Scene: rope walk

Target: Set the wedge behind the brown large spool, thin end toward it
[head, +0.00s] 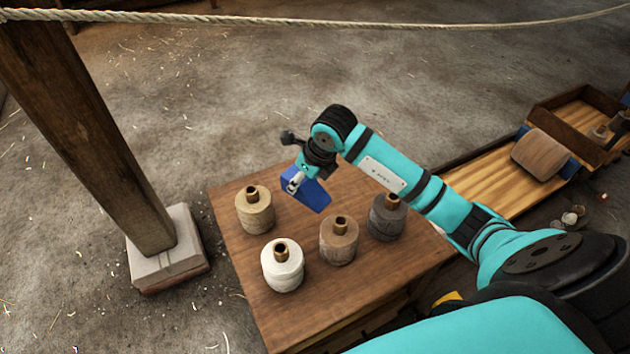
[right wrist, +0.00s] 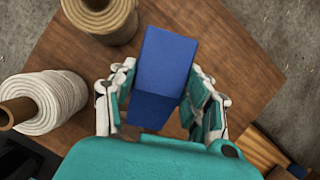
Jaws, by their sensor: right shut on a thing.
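The blue wedge (head: 311,196) is held in my right gripper (head: 295,180), above the far part of the wooden table. In the right wrist view the wedge (right wrist: 165,62) sits between both fingers of the gripper (right wrist: 157,92), with its broad blue face up. Which end is thin is hard to tell. The brown large spool (head: 539,155) lies on its side on a long plank (head: 490,188) at the right, well apart from the gripper. Another blue piece (head: 571,168) shows at the spool's right side. My left gripper is out of view.
Small spools in beige (head: 254,210), white (head: 282,266), brown (head: 339,241) and dark grey (head: 387,217) stand on the table (head: 310,310). A wooden post (head: 85,120) on a stone base (head: 168,255) stands left. A rope (head: 300,20) spans the top. A wooden box (head: 575,110) is far right.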

